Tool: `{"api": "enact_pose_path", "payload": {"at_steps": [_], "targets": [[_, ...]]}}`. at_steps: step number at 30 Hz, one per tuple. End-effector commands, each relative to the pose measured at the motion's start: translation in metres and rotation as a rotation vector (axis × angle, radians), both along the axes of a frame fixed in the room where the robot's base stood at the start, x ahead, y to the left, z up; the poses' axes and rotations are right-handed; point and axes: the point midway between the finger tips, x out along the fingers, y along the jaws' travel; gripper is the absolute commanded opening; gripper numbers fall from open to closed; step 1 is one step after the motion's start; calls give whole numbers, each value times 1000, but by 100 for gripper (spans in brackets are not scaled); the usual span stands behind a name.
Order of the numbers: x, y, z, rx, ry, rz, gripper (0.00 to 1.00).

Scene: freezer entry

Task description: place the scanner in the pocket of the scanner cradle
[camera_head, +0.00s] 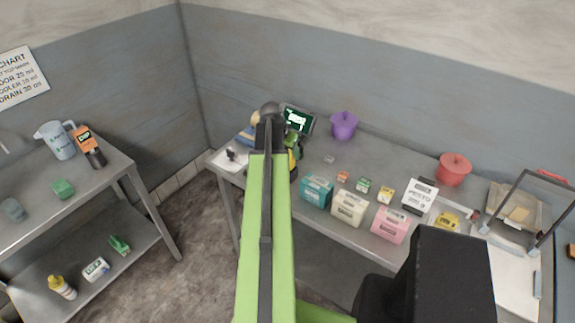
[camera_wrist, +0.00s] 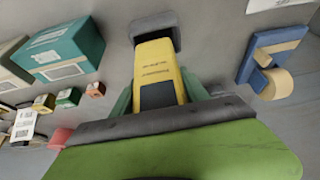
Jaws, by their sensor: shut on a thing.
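The scanner (camera_wrist: 155,62) is a yellow block with small printed text and a dark panel, seen in the wrist view. My gripper (camera_wrist: 160,92) is shut on it, with a green finger on each side. A dark grey rounded block (camera_wrist: 150,22) meets the scanner's far end. I cannot tell whether it is the scanner's head or part of the cradle. In the head view my arm covers most of the gripper, and only a bit of the yellow scanner (camera_head: 292,158) shows beside it. I cannot make out the cradle's pocket.
A blue tape dispenser (camera_wrist: 270,58) lies to the right in the wrist view. A teal box (camera_head: 316,191), a cream box (camera_head: 349,207) and a pink box (camera_head: 390,224) line the bench front. A screen (camera_head: 298,119) and purple pot (camera_head: 344,125) stand behind.

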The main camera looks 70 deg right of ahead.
Motion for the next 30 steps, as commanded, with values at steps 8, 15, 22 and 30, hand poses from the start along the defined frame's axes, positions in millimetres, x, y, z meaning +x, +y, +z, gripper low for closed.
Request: {"api": "enact_pose_path", "payload": {"at_steps": [8,15,22,30], "targets": [[4,-1,-14,0,0,1,2],[4,-1,-46,0,0,1,2],[5,-1,-42,0,0,2,2],[5,-1,-44,0,0,2,74]]}}
